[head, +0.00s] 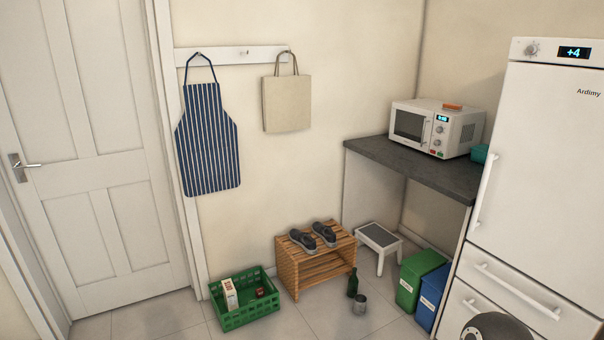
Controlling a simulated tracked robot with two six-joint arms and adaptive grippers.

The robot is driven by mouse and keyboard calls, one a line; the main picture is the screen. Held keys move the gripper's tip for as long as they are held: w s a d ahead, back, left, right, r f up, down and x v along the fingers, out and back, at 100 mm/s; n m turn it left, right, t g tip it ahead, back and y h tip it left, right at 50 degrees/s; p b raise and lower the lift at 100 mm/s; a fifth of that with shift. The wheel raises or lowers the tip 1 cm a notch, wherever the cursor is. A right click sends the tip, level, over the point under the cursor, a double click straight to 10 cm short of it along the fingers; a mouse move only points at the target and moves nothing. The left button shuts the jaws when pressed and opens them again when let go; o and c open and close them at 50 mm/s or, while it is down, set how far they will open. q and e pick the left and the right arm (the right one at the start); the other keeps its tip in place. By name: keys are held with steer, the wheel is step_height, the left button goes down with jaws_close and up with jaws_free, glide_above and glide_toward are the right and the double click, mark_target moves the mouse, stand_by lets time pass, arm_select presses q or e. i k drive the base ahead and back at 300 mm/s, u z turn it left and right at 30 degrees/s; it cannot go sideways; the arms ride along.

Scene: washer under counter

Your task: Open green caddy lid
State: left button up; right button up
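The green caddy (408,293) stands on the floor under the right end of the counter, with a small white label on its front. Its green lid (424,262) lies flat over the top and looks shut. A blue caddy (428,301) stands right beside it, between it and the fridge. Neither of my grippers is in the head view, so I cannot see their state.
A white fridge (540,170) rises close to the right of the caddies. A green bottle (352,283) and a metal can (360,304) stand on the floor to the left. A slatted shoe rack (290,275) and green crate (247,317) are farther left.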

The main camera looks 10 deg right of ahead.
mark_target(420, 263)
steer(key=z, duration=0.15)
steer(key=i, duration=1.5)
steer(key=z, duration=0.4)
steer(key=i, duration=1.4)
steer(key=z, duration=0.1)
